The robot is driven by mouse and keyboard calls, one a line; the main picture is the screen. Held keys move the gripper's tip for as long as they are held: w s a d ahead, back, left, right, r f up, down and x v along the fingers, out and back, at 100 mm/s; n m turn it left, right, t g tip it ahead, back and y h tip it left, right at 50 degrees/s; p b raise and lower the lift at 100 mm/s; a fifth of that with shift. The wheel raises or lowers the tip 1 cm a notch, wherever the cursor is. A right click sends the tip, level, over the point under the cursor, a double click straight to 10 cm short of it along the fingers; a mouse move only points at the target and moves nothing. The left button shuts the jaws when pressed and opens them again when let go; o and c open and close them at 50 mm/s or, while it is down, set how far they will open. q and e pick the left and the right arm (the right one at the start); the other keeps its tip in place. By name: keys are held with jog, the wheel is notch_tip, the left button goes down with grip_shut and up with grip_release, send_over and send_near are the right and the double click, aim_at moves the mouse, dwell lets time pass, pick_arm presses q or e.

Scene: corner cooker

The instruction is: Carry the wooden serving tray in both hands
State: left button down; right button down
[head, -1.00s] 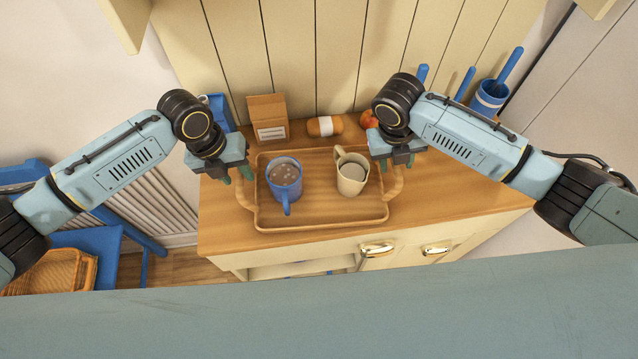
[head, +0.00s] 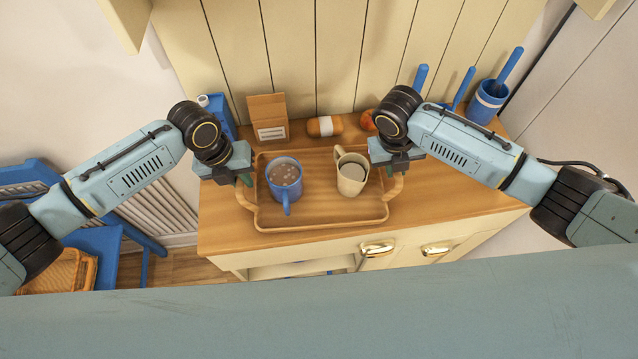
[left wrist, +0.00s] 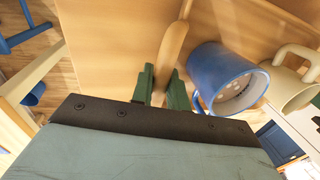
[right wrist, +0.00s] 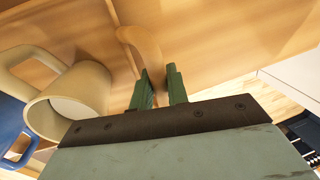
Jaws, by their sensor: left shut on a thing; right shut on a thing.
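The wooden serving tray (head: 322,216) lies on the wooden counter, with a looped handle at each end. A blue mug (head: 285,181) with a brown drink and light bits stands upright on its left half. A cream mug (head: 352,174) stands on its right half. My left gripper (head: 244,179) is shut on the left handle, also seen between its green fingers in the left wrist view (left wrist: 172,48). My right gripper (head: 394,168) is shut on the right handle, which shows in the right wrist view (right wrist: 143,45). The right fingertips are mostly hidden in the head view.
Behind the tray stand a cardboard box (head: 267,118), an orange-and-white roll (head: 324,126), a red-orange round item (head: 367,119) and a blue container (head: 220,115). A blue-and-white pot (head: 487,102) stands at back right. A blue chair (head: 95,240) with a wicker basket (head: 62,272) is at left.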

pick_arm(q)
jog(key=shift+w+r, duration=0.1)
jog(key=shift+r, duration=0.1)
pick_arm(e)
jog(key=shift+w+r, duration=0.1)
jog(key=shift+r, duration=0.05)
